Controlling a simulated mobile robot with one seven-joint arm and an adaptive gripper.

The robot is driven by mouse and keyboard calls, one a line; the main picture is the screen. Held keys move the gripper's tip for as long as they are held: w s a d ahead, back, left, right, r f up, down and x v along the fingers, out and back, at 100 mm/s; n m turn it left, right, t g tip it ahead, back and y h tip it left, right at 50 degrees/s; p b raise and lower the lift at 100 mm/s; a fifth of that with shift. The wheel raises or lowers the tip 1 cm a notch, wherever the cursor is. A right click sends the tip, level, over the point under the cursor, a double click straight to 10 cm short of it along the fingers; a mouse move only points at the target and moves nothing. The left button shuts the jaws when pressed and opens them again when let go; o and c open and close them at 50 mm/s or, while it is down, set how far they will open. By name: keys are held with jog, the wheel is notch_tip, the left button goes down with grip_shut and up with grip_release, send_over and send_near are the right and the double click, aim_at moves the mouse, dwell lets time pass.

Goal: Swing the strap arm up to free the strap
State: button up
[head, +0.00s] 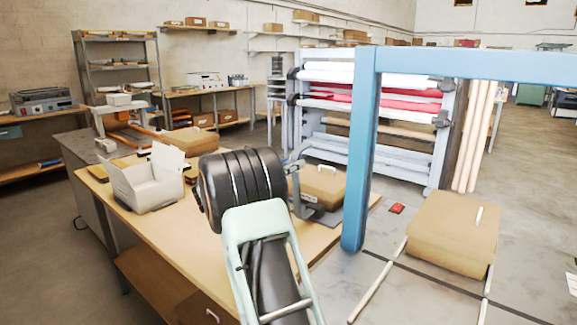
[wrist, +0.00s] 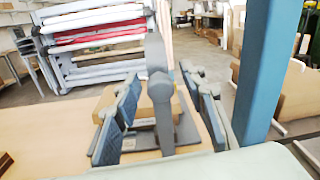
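In the wrist view a grey upright arm (wrist: 160,105), which looks like the strap arm, stands between the two blue-grey fingers of my gripper (wrist: 162,88). The fingers are open, one on each side, with gaps showing; I see no clear contact. A brown carton (wrist: 108,100) lies behind it. My black wrist hides part of the device and most of my gripper. I cannot make out the strap.
A blue arch frame (head: 360,160) stands close to the right of the device, also seen in the wrist view (wrist: 262,70). Another carton (head: 455,230) lies beyond it. An open white box (head: 148,180) is on the wooden bench (head: 185,240). A roll rack (head: 365,110) stands behind.

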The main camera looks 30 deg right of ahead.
grip_shut()
jog(key=shift+r, duration=0.15)
dwell(0.4)
jog(key=d+r+p, duration=0.1)
jog(key=p, duration=0.2)
jog(key=shift+w+r+y, duration=0.1)
jog(key=shift+w+y, duration=0.1)
jog(key=shift+y, duration=0.1)
jog(key=d+r+p, duration=0.1)
jog(key=p, duration=0.2)
jog(key=w+d+y+p, duration=0.1)
jog(key=d+p, duration=0.1)
jog(key=p, duration=0.1)
jog(key=d+r+y+p, duration=0.1)
jog(key=d+p, duration=0.1)
jog(key=p, duration=0.1)
jog(key=shift+w+d+r+g, duration=0.25)
jog(key=shift+w+r+g, duration=0.05)
jog(key=shift+w, duration=0.1)
jog(key=shift+w+d+r+p, duration=0.15)
jog(key=shift+w+d+p, duration=0.25)
jog(key=shift+d, duration=0.4)
jog(key=shift+w+d+r+p, duration=0.2)
jog(key=shift+d+p, duration=0.35)
jog(key=shift+d, duration=0.3)
jog(key=shift+w+d+r+p, duration=0.1)
jog(key=shift+w+d+p, duration=0.3)
jog(key=shift+d, duration=0.4)
jog(key=shift+s, duration=0.1)
